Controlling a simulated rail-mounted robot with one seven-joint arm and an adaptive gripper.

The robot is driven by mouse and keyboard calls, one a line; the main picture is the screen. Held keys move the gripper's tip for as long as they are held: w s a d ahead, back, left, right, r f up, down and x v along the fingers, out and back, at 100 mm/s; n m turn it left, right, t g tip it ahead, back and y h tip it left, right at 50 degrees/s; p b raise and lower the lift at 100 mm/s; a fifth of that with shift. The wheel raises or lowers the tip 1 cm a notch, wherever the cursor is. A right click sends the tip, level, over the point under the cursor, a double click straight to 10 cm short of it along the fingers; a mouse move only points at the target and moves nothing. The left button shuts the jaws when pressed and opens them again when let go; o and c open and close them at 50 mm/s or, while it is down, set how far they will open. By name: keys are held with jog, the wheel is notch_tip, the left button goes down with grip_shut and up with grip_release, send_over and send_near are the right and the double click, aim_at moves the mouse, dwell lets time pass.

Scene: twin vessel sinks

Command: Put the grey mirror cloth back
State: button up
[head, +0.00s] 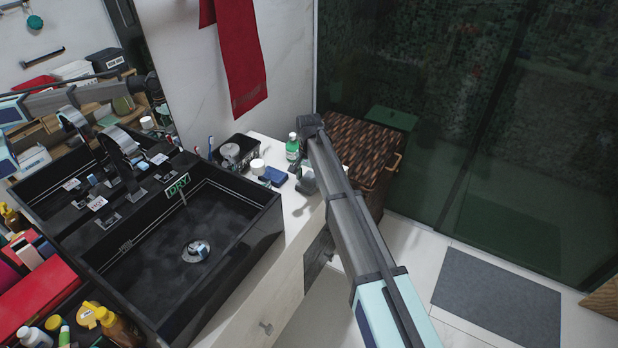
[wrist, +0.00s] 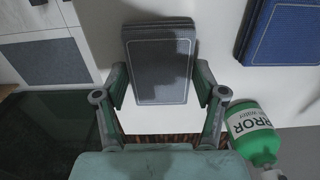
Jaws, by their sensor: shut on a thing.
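The grey mirror cloth (wrist: 160,72) is a dark grey folded stack with a pale stitched edge. It sits between the two fingers of my gripper (wrist: 161,86) in the wrist view, and the fingers are shut on its sides. The white counter is beneath it; I cannot tell whether the cloth touches it.
A blue folded cloth (head: 273,176) lies on the counter, left of my gripper. A white jar (head: 257,167) and a black tray (head: 236,152) stand behind it. The black sink (head: 262,222) is to the left. A brown woven hamper (head: 362,150) stands beyond the counter's end.

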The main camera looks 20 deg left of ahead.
aim_at(309, 180)
jog(key=shift+f, duration=0.15)
jog(key=o, duration=1)
notch_tip(309, 180, up, 12)
jog(key=shift+r+b, duration=0.15)
jog(key=shift+b, duration=1.05)
